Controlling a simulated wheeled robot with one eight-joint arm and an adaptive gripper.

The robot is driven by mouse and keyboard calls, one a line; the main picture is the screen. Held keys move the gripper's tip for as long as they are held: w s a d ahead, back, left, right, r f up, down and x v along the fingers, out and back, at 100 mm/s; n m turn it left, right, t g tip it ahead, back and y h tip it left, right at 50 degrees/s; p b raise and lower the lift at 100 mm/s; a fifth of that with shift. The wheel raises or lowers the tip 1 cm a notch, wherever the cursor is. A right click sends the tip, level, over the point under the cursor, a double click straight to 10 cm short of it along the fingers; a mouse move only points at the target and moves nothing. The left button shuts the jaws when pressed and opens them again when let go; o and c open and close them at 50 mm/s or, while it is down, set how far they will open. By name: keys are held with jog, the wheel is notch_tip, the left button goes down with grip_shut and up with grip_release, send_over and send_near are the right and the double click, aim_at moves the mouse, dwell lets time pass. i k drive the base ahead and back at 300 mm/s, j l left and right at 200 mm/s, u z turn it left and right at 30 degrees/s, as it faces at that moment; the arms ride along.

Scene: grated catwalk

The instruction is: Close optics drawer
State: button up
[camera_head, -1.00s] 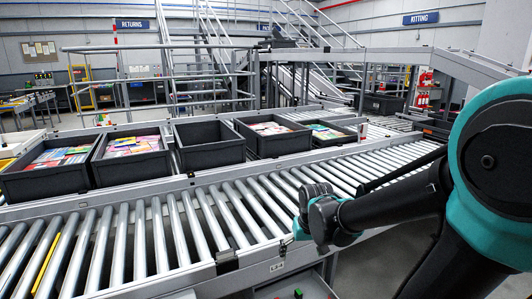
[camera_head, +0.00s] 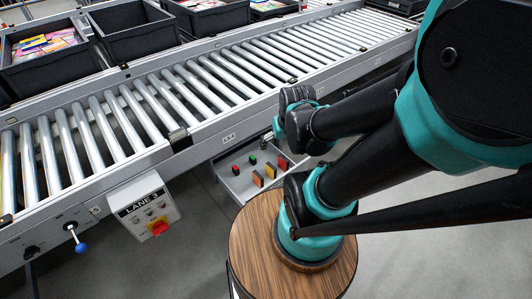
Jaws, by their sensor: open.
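A shallow grey drawer (camera_head: 239,185) stands pulled out from beneath the front rail of the roller conveyor, in the middle of the view. Inside it are small red, green and orange pieces (camera_head: 257,179). My arm covers its right side, so I cannot see all of its front. My gripper (camera_head: 268,137) shows only as a small tip beside my dark wrist, at the drawer's back right near the rail. It appears empty, and the rest of it is hidden. I cannot tell whether it touches the drawer.
The roller conveyor (camera_head: 185,95) crosses the view, with black bins (camera_head: 130,33) behind it. A white LANE 3 control box (camera_head: 143,205) with a red switch hangs left of the drawer. A blue-knobbed lever (camera_head: 81,247) sticks out farther left. Grey floor between is clear.

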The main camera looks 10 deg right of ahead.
aim_at(242, 188)
jog(key=k+z, duration=0.1)
jog(key=k, duration=0.3)
jog(key=k+j+u, duration=0.15)
jog(key=u, duration=0.25)
jog(key=k+j+u, duration=0.15)
jog(key=u, duration=0.3)
